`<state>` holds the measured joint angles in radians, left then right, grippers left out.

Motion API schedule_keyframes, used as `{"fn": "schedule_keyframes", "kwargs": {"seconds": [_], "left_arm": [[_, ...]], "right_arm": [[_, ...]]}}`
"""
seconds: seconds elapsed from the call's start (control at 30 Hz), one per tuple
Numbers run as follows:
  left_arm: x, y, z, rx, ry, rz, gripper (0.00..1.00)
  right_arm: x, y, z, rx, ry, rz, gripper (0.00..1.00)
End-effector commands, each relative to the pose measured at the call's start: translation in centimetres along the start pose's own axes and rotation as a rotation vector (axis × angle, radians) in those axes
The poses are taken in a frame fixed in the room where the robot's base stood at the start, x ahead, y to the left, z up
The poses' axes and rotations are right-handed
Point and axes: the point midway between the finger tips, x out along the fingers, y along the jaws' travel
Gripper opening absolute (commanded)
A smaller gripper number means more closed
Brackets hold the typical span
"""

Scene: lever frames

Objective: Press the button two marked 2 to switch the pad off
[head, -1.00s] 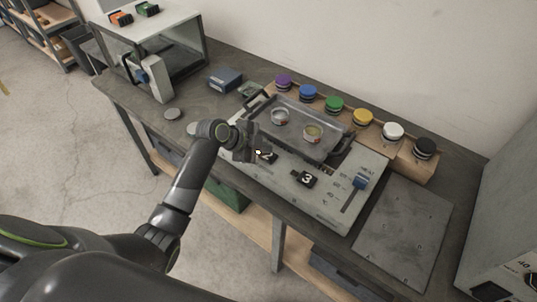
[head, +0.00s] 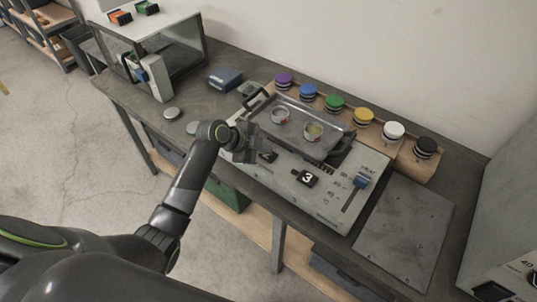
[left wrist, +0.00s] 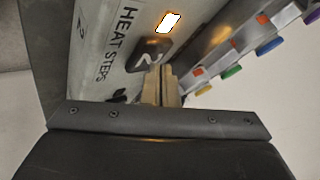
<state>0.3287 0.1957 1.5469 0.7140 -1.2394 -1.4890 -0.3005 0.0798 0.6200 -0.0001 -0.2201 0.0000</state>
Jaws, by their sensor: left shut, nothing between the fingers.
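The black button marked 2 (left wrist: 150,56) shows in the left wrist view, just beyond my fingertips. In the head view the button 2 (head: 268,157) is partly hidden by my gripper. My left gripper (head: 264,148) is shut and empty over the panel. In the left wrist view its fingertips (left wrist: 161,72) are at the button's near edge; I cannot tell whether they touch it. A lamp (left wrist: 168,22) beside the button glows white with an orange edge. The control panel (head: 330,200) carries the lettering HEAT STEPS. My right gripper is not in view.
A black button marked 3 (head: 307,179) and a blue slider (head: 362,181) are on the panel to the right. A metal tray (head: 318,154) with two small tins lies behind. Several coloured knobs line a wooden rack (head: 405,157). A flat grey plate (head: 405,235) lies at the right.

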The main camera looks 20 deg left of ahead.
Motion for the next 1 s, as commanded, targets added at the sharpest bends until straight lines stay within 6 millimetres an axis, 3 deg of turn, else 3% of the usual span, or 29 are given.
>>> {"fn": "schedule_keyframes", "kwargs": {"seconds": [1.0], "left_arm": [[-0.14,-0.09,-0.11,0.000,0.000,0.000,0.00]], "right_arm": [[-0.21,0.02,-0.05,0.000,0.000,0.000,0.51]]}}
